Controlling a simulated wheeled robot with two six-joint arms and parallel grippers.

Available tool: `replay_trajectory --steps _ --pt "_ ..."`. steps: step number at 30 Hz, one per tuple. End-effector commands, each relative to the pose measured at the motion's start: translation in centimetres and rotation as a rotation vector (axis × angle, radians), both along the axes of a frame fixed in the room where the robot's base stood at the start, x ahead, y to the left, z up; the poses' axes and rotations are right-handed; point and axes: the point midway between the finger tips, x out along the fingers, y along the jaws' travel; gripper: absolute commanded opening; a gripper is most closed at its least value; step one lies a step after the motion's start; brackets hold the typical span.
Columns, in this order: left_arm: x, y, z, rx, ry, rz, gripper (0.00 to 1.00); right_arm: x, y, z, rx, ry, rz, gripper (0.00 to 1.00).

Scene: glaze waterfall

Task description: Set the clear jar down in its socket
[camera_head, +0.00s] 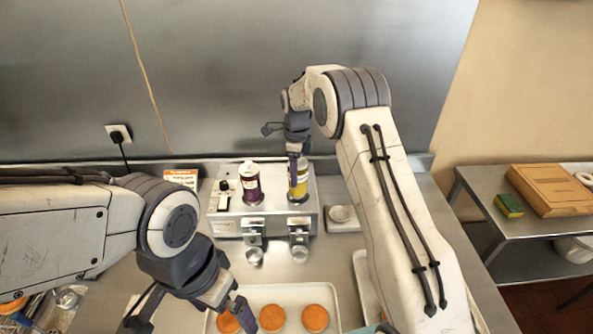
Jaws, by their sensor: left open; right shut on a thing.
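A jar with yellow contents (300,190) stands upright at the right of the metal machine's top (275,212); I take it to be the clear jar. My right gripper (297,165) reaches down from above and is shut on its upper part, hiding much of its top. Its base is at the right socket, but I cannot tell whether it is fully seated. A purple jar (251,186) with a white top stands upright to its left. My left gripper (190,320) is open at the lower left, close to the tray of orange discs.
A white tray (330,291) with orange round pieces (271,318) lies in front. Two spouts with small cups (254,256) are on the machine's front. A small dish (343,214) stands right of it. A side table at the right holds a wooden box (553,188) and sponge (509,205).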

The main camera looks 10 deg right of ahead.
Motion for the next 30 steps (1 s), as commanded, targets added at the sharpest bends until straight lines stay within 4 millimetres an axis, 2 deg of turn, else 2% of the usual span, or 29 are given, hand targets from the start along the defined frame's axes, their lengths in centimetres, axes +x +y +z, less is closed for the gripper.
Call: replay_trajectory --steps 30 --pt "0.0 0.0 -0.34 0.0 0.0 0.0 1.0 0.04 -0.01 -0.67 0.0 -0.002 0.0 0.0"
